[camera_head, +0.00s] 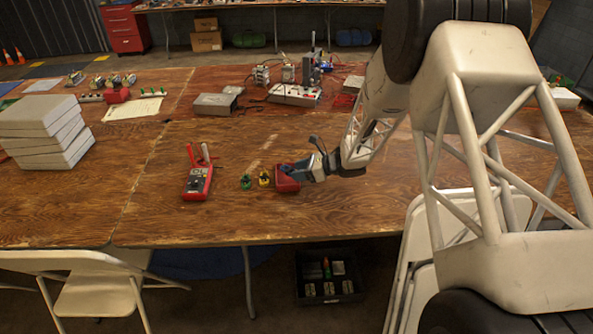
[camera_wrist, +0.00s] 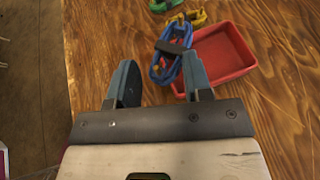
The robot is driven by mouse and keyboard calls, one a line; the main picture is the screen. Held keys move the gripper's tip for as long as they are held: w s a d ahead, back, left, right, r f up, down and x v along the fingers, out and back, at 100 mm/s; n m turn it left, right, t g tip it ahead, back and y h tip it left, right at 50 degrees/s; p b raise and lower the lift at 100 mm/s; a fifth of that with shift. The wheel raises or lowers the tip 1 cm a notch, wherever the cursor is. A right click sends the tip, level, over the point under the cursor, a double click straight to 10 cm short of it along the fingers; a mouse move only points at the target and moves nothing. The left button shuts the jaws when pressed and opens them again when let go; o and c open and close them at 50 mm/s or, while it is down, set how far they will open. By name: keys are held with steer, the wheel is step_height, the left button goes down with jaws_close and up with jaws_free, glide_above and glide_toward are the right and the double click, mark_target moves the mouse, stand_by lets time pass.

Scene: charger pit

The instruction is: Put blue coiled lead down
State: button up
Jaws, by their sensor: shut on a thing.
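The blue coiled lead (camera_wrist: 161,72) has a dark band around it and shows at the fingertips in the wrist view. My gripper (camera_wrist: 157,63) is shut on it, with one finger on each side. The lead is at the left edge of a shallow red tray (camera_wrist: 226,54) and partly overlaps it in the picture; whether it touches the tray I cannot tell. In the head view my gripper (camera_head: 297,172) is low over the red tray (camera_head: 290,185), and the lead is hard to make out there. The tray's visible floor looks empty.
A green coiled lead (camera_head: 246,182) and a yellow coiled lead (camera_head: 264,178) lie left of the tray. A grey box (camera_head: 214,104) and instruments (camera_head: 295,94) stand behind. The table's front edge is close.

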steer(key=shift+w+a+f, duration=0.15)
steer(key=shift+w+a, duration=0.05)
steer(key=shift+w, duration=1.1)
steer(key=shift+w+a+f, duration=0.1)
steer(key=shift+w+a, duration=0.1)
steer(key=shift+w, duration=1.1)
steer(key=shift+f, duration=0.1)
steer(key=shift+f, duration=1.65)
steer(key=shift+f, duration=0.2)
steer(key=o, duration=1)
steer(key=shift+r, duration=0.1)
